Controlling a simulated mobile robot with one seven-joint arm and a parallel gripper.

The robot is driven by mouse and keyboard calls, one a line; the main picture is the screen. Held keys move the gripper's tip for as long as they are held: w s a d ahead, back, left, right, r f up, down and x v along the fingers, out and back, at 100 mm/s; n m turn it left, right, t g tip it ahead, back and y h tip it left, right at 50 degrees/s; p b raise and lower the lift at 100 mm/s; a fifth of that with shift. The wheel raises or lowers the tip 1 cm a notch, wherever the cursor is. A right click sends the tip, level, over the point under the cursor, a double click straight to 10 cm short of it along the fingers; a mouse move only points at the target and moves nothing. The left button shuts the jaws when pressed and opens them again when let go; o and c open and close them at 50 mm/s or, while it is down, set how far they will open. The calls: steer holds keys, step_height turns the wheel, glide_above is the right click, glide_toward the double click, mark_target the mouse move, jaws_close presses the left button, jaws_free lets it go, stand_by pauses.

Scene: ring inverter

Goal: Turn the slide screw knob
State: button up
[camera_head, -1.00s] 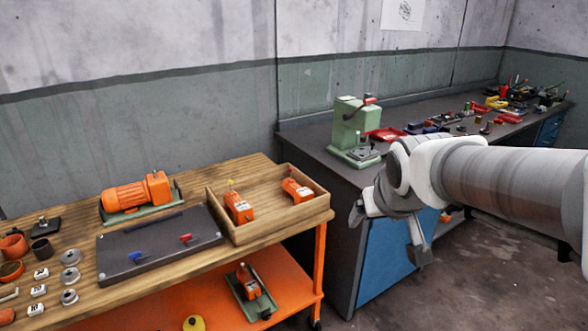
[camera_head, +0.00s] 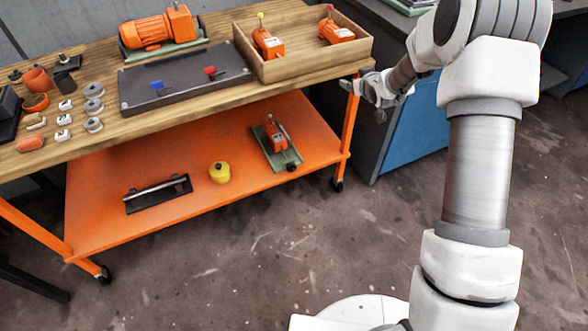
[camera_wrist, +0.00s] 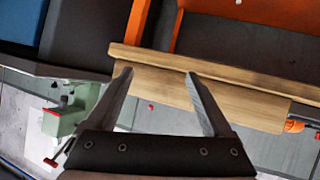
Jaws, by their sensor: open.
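A small green slide base (camera_head: 274,149) with an orange block (camera_head: 275,133) on it lies on the orange lower shelf, near its right side. A round dark knob (camera_head: 291,167) is at the base's front end; it looks like the slide screw knob. My gripper (camera_head: 357,88) is above and to the right of it, by the right end of the wooden tabletop. In the wrist view my gripper (camera_wrist: 157,77) is open, with nothing between its fingers. The slide and knob cannot be made out in the wrist view.
The orange lower shelf (camera_head: 110,210) also holds a yellow round object (camera_head: 219,172) and a dark bracket with a rod (camera_head: 157,193). A cart leg (camera_head: 349,125) stands between my gripper and the slide. A wooden tray (camera_head: 310,66) sits above. The floor in front is clear.

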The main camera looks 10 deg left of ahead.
steer(key=a+f+n+t+y+b, duration=0.1)
steer(key=a+f+y+b, duration=0.15)
steer(key=f, duration=1.05)
steer(key=a+f+y+b, duration=0.1)
steer(key=a+f+b, duration=0.2)
steer(key=f, duration=1)
steer(key=s+a+f+y+b, duration=0.1)
steer(key=s+f+b, duration=0.1)
steer(key=s+f, duration=0.2)
steer(key=s+a+f+t+y+b, duration=0.1)
steer(key=s+f, duration=0.3)
steer(key=f, duration=0.6)
steer(key=s+a+f+t+y+b, duration=0.1)
steer(key=s+f+b, duration=0.1)
steer(key=s+f, duration=0.2)
step_height(320, 180, down, 4)
steer(key=shift+a+r+b, duration=0.1)
steer(key=shift+a+b, duration=0.25)
steer(key=shift+b, duration=0.05)
steer(key=shift+a, duration=0.1)
